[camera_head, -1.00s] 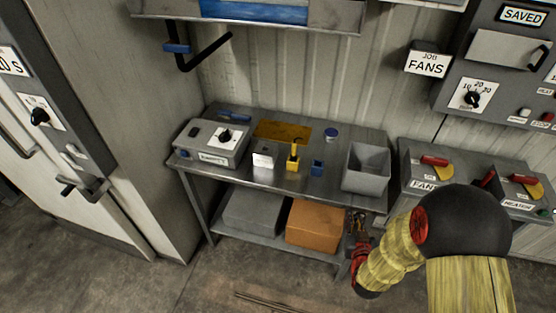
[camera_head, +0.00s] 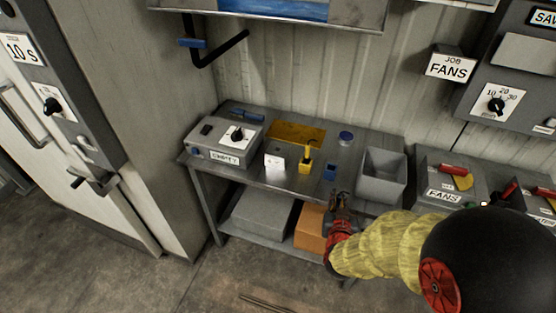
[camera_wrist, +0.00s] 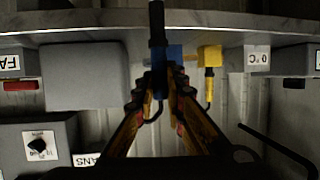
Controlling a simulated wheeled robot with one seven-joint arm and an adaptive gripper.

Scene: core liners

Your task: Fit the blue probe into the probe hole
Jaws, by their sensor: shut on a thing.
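My gripper (camera_head: 341,202) is in front of the bench's front edge, below the grey bin. In the wrist view my gripper (camera_wrist: 160,88) is shut on the blue probe (camera_wrist: 156,80), whose black shaft (camera_wrist: 157,25) points away from the fingers and whose dark cable loops between them. A blue block (camera_head: 330,171) stands on the bench, beside a yellow block holding a yellow probe (camera_head: 305,164). A grey box marked EMPTY (camera_head: 220,140) has a blue-ringed spot (camera_head: 197,153) on its front; I cannot tell whether this is the probe hole.
A grey bin (camera_head: 382,176) stands at the right of the bench. A white block (camera_head: 275,166) stands left of the yellow one. An orange box (camera_head: 310,228) and a grey box (camera_head: 262,214) lie on the lower shelf. Control boxes with red levers (camera_head: 452,170) are at right.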

